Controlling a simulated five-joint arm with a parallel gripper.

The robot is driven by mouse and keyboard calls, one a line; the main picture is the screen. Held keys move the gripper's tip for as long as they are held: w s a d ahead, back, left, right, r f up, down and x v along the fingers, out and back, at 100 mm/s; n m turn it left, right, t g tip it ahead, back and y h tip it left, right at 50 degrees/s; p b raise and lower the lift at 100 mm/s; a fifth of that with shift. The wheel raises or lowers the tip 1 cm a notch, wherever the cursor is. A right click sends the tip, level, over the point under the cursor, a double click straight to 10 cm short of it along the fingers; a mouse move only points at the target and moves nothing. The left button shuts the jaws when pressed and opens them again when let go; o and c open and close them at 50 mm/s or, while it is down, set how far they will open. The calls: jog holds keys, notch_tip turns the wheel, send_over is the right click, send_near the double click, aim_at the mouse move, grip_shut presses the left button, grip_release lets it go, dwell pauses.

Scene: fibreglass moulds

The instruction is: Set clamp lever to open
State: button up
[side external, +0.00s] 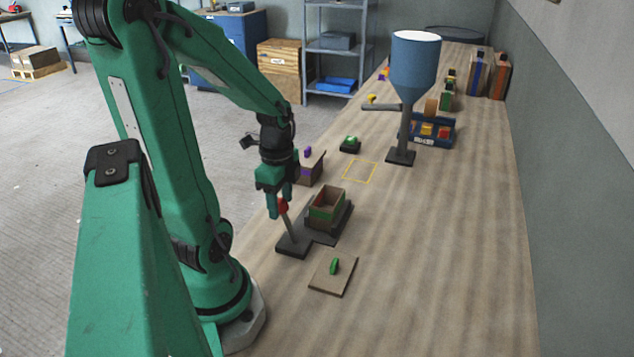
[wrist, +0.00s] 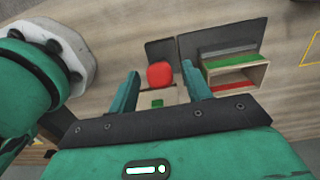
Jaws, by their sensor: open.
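The clamp lever is a grey rod (side external: 289,224) with a red knob (side external: 283,206) on top. It rises from a dark base block (side external: 294,246) and leans slightly left in the side view. My gripper (side external: 281,200) is at the knob, pointing down. In the wrist view the red knob (wrist: 160,73) shows between the two green fingertips (wrist: 160,82), with gaps on both sides. The fingers are open and hold nothing. A wooden box with a green band (side external: 326,208) sits on a dark plate beside the lever base. The lower rod is hidden in the wrist view.
A wooden lid with a green handle (side external: 333,277) lies in front of the box. A box with purple parts (side external: 311,167) stands behind my gripper. A blue funnel on a stand (side external: 414,75) is farther back. The table (side external: 450,260) on the right is clear.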

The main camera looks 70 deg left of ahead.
grip_shut()
jog(key=shift+w+d, duration=0.15)
dwell(0.4)
jog(key=w+d+f, duration=0.1)
jog(key=w+d, duration=0.5)
jog(key=shift+w+d+f, duration=0.15)
jog(key=shift+d+f, duration=0.05)
dwell(0.5)
dwell(0.3)
